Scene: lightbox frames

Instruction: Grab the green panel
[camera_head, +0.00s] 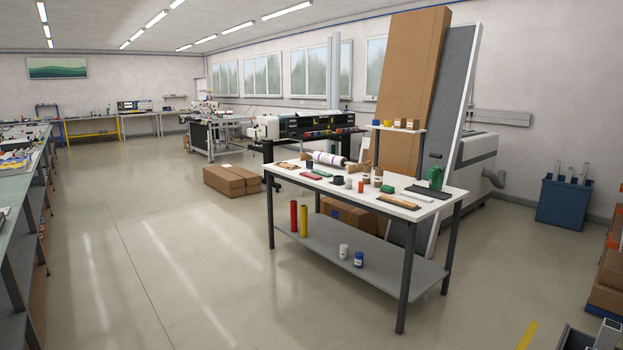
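A wide green panel (57,67) with wavy lighter and darker bands hangs high on the far wall at the upper left. It is far away, across the room. A long bench on the left has a greenish top (12,190), cut off by the picture's edge; I cannot tell whether that is a separate sheet. A tall grey panel (452,100) with a white edge leans behind the table, beside a tall brown board (411,62). Neither of my grippers is in view.
A white-topped table (440,207) with small items and a lower grey shelf (335,238) stands right of centre. Cardboard boxes (232,180) lie on the floor behind it. A blue bin (562,202) stands at the right. The floor (150,245) between bench and table is clear.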

